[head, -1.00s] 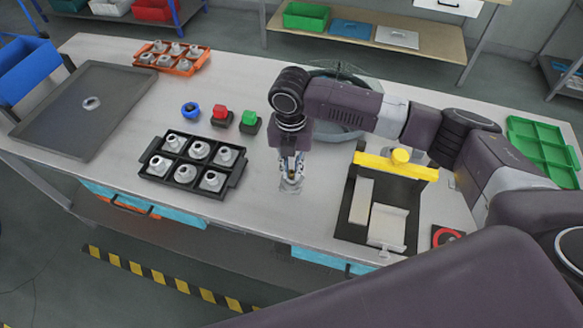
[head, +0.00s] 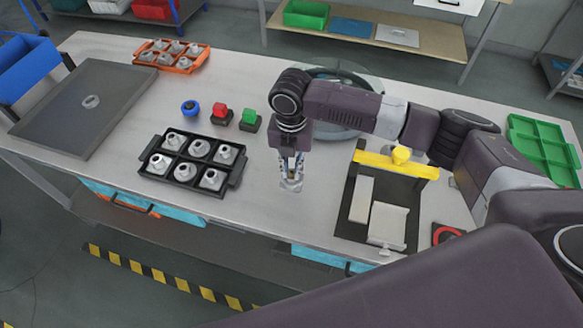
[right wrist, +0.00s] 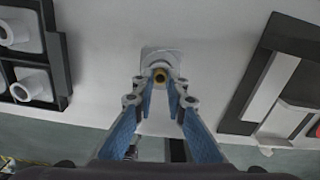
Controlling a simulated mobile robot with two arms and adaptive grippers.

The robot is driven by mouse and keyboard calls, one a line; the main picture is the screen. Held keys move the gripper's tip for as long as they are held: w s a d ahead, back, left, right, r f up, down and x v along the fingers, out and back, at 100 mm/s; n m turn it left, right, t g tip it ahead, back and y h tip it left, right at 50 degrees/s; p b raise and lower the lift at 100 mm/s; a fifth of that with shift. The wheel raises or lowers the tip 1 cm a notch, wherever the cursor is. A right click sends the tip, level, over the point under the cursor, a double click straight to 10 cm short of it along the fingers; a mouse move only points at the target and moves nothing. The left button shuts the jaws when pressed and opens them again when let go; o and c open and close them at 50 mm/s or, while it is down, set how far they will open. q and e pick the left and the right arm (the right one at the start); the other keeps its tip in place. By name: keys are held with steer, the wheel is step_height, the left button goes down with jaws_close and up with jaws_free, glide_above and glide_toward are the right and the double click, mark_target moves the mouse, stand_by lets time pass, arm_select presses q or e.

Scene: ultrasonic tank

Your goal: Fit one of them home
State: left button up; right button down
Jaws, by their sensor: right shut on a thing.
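My right gripper (head: 291,178) points straight down over the bench, to the right of the black tray. Its fingers are shut on a pale grey fitting (head: 291,186), low at the bench top. In the right wrist view the fitting (right wrist: 153,55) shows a squarish base and a round brass-coloured ring between the fingertips (right wrist: 160,92). I cannot tell whether its base touches the bench. The black compartment tray (head: 236,180) holds several similar grey fittings (head: 200,149), upright. My left gripper is not in view.
A black fixture with a yellow bar (head: 395,165) stands to the right. A round tub (head: 345,130) sits behind my arm. Red (head: 221,116), green (head: 249,122) and blue (head: 190,107) items, an orange rack (head: 202,62), a grey tray (head: 50,135) and a green tray (head: 520,130) are around.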

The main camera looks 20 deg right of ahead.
mark_target(291, 173)
steer(key=shift+s+f, duration=0.1)
steer(key=shift+f, duration=0.05)
stand_by(1.2)
steer(key=c, duration=1.8)
jaws_free()
steer(key=shift+c, duration=0.2)
steer(key=shift+r, duration=0.25)
step_height(291, 173, up, 12)
steer(key=shift+f, duration=0.2)
